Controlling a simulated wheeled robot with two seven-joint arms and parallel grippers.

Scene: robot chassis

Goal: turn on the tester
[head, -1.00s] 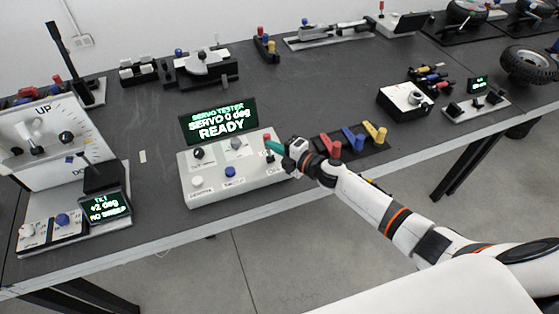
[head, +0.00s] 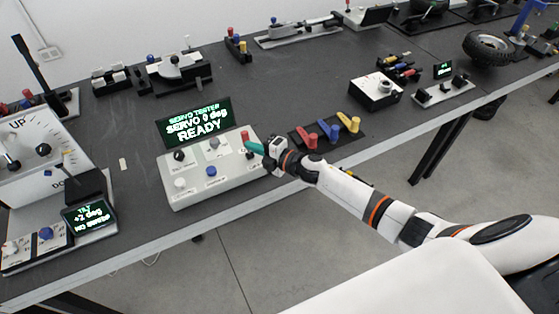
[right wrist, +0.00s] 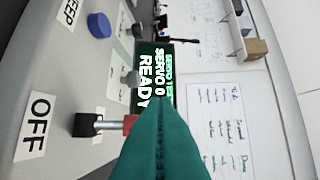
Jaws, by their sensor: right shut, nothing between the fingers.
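The servo tester (head: 215,189) is a light grey console on the dark bench. Its screen (head: 195,121) is lit and reads "SERVO TESTER, SERVO 0 deg, READY". A red-tipped switch lever (head: 245,136) stands at its right end. In the right wrist view the lever (right wrist: 88,125) sits beside an OFF label (right wrist: 39,125). My right gripper (head: 254,147), with teal fingers, is shut and empty, right beside the lever. In the wrist view its fingers (right wrist: 160,125) overlap the lever's red tip; I cannot tell whether they touch. My left gripper is not in view.
A tilt unit with a small screen (head: 89,216) stands at left. Bare bench lies behind the tester.

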